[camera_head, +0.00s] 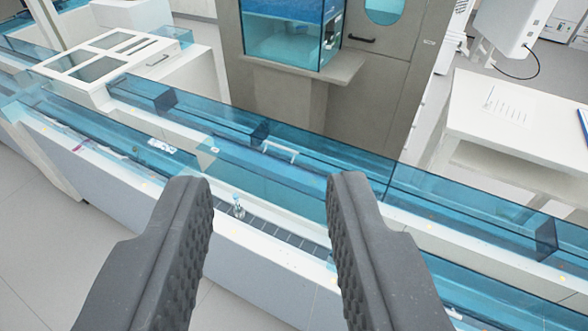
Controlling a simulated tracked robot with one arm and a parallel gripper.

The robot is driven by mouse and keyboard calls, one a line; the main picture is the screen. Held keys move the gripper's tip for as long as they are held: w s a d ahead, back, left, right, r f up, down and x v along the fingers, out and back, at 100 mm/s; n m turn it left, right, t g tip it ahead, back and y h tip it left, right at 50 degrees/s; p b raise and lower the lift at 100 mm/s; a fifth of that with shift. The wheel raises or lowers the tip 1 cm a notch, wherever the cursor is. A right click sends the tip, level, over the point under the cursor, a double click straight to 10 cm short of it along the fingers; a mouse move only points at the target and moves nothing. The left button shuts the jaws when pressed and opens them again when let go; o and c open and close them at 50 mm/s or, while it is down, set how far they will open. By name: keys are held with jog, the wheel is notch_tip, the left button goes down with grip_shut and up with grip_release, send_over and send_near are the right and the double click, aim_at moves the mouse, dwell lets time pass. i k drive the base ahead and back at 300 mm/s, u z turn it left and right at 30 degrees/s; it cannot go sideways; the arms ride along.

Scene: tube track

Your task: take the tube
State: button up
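A small tube (238,206) with a light blue top stands upright on the track (290,238), in the lower middle of the view. My gripper (268,188) is open, with its two dark ridged fingers spread left and right in the foreground. The tube shows in the gap between the fingers, nearer the left finger, and looks to be farther off than the fingertips. Nothing is between the fingers' pads.
Blue see-through covers (270,180) run along the track, with a white handle (280,151) behind the tube. A white front wall (120,190) borders the track. A white table (510,115) stands at right, a grey cabinet (385,95) behind. Floor shows lower left.

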aim_at(235, 196)
jog(key=z, duration=0.1)
jog(key=i, duration=1)
jog(key=u, duration=0.45)
jog(key=k, duration=0.65)
jog(key=u, duration=0.5)
jog(key=i, duration=1.15)
jog(key=z, duration=0.1)
